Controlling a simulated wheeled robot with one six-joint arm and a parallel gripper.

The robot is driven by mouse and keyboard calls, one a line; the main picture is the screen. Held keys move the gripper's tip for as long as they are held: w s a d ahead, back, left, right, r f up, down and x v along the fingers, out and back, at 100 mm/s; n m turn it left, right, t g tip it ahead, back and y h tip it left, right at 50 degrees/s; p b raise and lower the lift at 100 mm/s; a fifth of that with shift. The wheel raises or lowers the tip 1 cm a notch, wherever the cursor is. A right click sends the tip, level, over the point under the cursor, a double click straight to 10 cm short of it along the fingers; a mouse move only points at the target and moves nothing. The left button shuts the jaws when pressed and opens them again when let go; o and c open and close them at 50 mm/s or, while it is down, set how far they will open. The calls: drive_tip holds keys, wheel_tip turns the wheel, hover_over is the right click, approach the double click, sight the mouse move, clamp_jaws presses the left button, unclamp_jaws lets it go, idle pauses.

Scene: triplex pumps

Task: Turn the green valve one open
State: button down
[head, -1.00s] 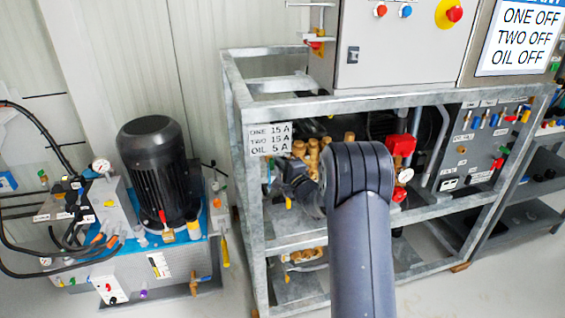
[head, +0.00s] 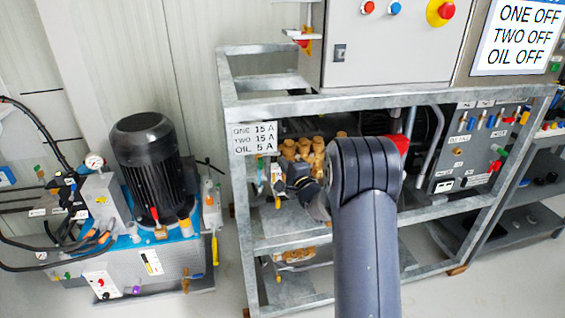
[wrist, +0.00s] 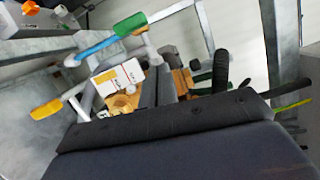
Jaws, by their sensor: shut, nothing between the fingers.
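In the wrist view, a green handle (wrist: 130,24) is at the top centre, the likely green valve one. A blue handle (wrist: 95,47) lies just below and left of it, and a yellow handle (wrist: 46,109) is further left. My gripper (head: 288,172) is shut and empty at the left part of the pump frame in the head view, in front of brass fittings (head: 305,149). My dark gripper body fills the lower wrist view; the green handle stands apart beyond it. In the head view the handles are too small to tell apart clearly.
The grey metal frame (head: 238,200) surrounds the pump area, with posts and rails close to my arm. A label plate (head: 253,137) hangs at its upper left. A black motor (head: 147,160) stands to the left. A control cabinet (head: 395,55) sits above. Floor shows between the motor unit and frame.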

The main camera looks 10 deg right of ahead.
drive_tip(key=v, duration=0.8)
drive_tip(key=shift+d+r, duration=0.1)
drive_tip(key=shift+d, duration=0.05)
